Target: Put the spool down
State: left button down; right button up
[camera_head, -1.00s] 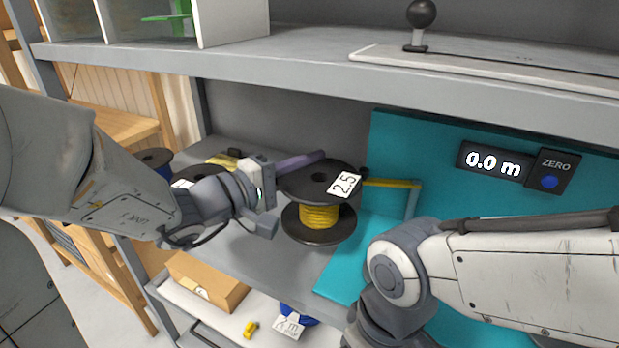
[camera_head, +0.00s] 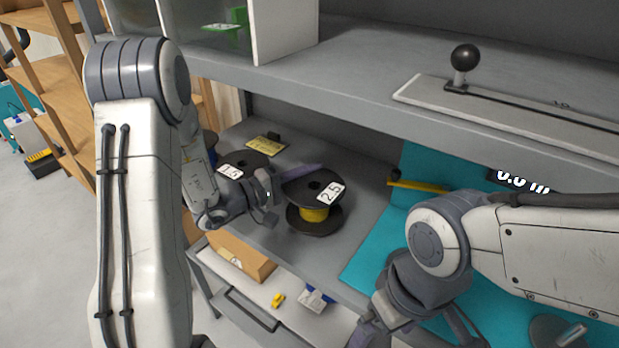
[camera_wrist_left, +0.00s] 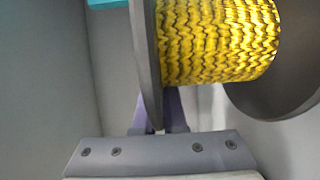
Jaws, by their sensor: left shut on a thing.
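The spool (camera_head: 315,213) has dark flanges, yellow cable and a white "2.5" label. It is upright at the grey shelf (camera_head: 360,215); whether its lower flange touches the shelf is hard to tell. My left gripper (camera_head: 298,174) comes from the left, its purple fingers at the upper flange. In the left wrist view, the fingers (camera_wrist_left: 160,110) are shut on the flange edge, with the yellow cable (camera_wrist_left: 215,40) beside it. My right gripper (camera_head: 368,334) is at the bottom, mostly cut off, and its jaws do not show clearly.
Another dark reel (camera_head: 240,165) stands left of the spool, behind my left gripper. A teal board (camera_head: 385,245) with a yellow bar (camera_head: 418,186) is to the right. The upper shelf (camera_head: 350,85) hangs above. A cardboard box (camera_head: 240,256) sits on the lower level.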

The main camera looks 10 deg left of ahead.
pick_arm(q)
notch_tip(320, 180, down, 2)
jog(key=shift+f, duration=0.2)
jog(key=shift+f, duration=0.2)
jog(key=c, duration=1)
grip_release()
jog(key=shift+r, duration=0.1)
